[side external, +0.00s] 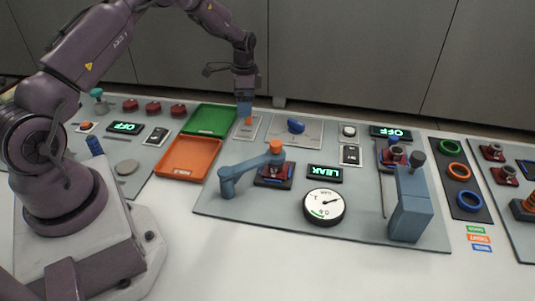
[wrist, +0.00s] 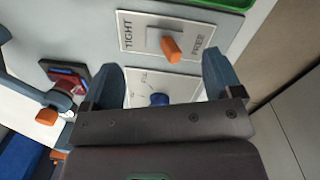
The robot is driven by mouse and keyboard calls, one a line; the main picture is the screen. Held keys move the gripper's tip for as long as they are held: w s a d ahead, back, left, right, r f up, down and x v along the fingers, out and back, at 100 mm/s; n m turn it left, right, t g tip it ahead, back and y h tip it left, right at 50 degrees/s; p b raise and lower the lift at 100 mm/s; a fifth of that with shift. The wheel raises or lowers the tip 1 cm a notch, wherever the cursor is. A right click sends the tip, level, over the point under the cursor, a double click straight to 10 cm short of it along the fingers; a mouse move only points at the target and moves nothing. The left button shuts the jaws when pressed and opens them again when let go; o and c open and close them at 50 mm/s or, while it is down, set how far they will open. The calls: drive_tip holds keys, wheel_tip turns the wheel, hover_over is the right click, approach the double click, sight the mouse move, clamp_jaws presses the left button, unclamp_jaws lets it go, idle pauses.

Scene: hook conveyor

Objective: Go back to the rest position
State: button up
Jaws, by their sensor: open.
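My gripper (side external: 244,108) points down over the back of the panel, beside the green tray. Its blue fingers also show in the wrist view (wrist: 163,75); they are spread apart with nothing held between them. An orange lever (wrist: 171,49) on a white plate marked TIGHT and FREE (wrist: 135,33) is just beyond the fingertips in the wrist view. A blue knob (wrist: 159,99) on a second white plate shows between the fingers, partly hidden by the gripper body. In the side view the blue knob (side external: 296,126) is right of my gripper.
A green tray (side external: 232,108) and an orange tray (side external: 217,158) lie left of the panel. A blue arm-like fixture with an orange top (side external: 240,172), a round dial (side external: 323,207) and a blue block post (side external: 410,215) stand on the panel. Cabinets (side external: 345,50) run behind.

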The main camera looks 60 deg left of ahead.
drive_tip(key=s+d+r+n, duration=0.2)
drive_tip(key=s+d+r, duration=0.15)
drive_tip(key=r, duration=0.25)
drive_tip(key=s+d+r+n+t, duration=0.1)
drive_tip(key=s+d+r+n, duration=0.15)
drive_tip(key=d+r, duration=0.3)
drive_tip(key=s+d+r+n, duration=0.1)
drive_tip(key=s+d+r, duration=0.25)
drive_tip(key=r, duration=0.25)
drive_tip(key=s+d+r+t, duration=0.2)
drive_tip(key=s+d+r, duration=0.3)
drive_tip(key=s, duration=0.3)
drive_tip(key=s+d+r+t, duration=0.3)
drive_tip(key=s+d+r, duration=0.1)
drive_tip(key=s, duration=0.4)
drive_tip(key=shift+d+r, duration=0.35)
drive_tip(key=shift+r, duration=0.35)
